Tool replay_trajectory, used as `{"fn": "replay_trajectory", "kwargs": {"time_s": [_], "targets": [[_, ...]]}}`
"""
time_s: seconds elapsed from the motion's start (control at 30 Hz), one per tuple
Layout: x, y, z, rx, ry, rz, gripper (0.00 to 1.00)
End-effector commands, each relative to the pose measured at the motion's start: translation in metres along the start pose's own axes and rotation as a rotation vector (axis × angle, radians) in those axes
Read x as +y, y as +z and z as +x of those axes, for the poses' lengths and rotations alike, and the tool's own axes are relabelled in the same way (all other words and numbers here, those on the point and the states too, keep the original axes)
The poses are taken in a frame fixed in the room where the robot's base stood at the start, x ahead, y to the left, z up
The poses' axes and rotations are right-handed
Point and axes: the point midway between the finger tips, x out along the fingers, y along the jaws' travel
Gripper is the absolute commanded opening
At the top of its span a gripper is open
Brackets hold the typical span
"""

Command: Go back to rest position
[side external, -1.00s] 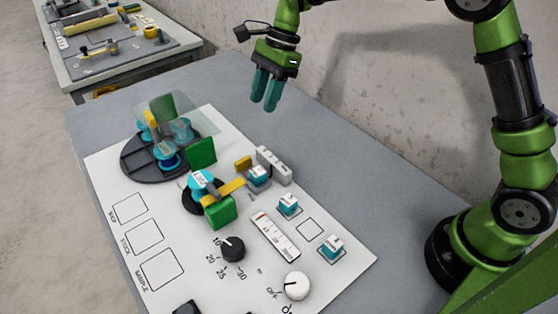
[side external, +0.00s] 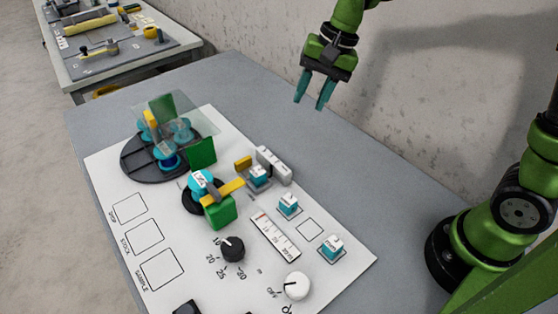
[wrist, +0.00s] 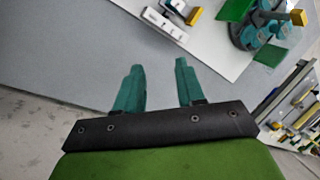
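My gripper (side external: 315,92) hangs above the back right part of the grey table (side external: 225,75), fingers pointing down. Its two teal fingers stand apart with nothing between them. In the wrist view the fingers of my gripper (wrist: 162,85) are also spread and empty, with bare grey tabletop beyond them. It touches nothing and is clear of the white panel (side external: 120,180).
The panel carries a dark round tray (side external: 130,165) under a clear cover, a green block (side external: 219,212), a black knob (side external: 233,249), a white knob (side external: 297,285) and small teal-and-white blocks (side external: 289,204). A concrete wall (side external: 440,70) runs behind the table. Another workbench (side external: 75,75) stands at far left.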

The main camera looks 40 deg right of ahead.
Motion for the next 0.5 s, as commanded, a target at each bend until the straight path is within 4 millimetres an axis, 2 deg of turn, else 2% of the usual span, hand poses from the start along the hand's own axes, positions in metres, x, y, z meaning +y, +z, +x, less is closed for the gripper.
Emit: {"fn": "replay_trajectory", "kwargs": {"time_s": [0.03, 0.2, 0.4, 0.5], "targets": [[0.014, 0.008, -0.014, 0.037, -0.020, -0.072, 0.38], [0.062, 0.033, -0.045, 0.167, -0.066, -0.315, 0.38], [0.110, 0.061, -0.065, 0.314, -0.109, -0.484, 0.38], [0.124, 0.071, -0.071, 0.365, -0.133, -0.500, 0.38]]}}
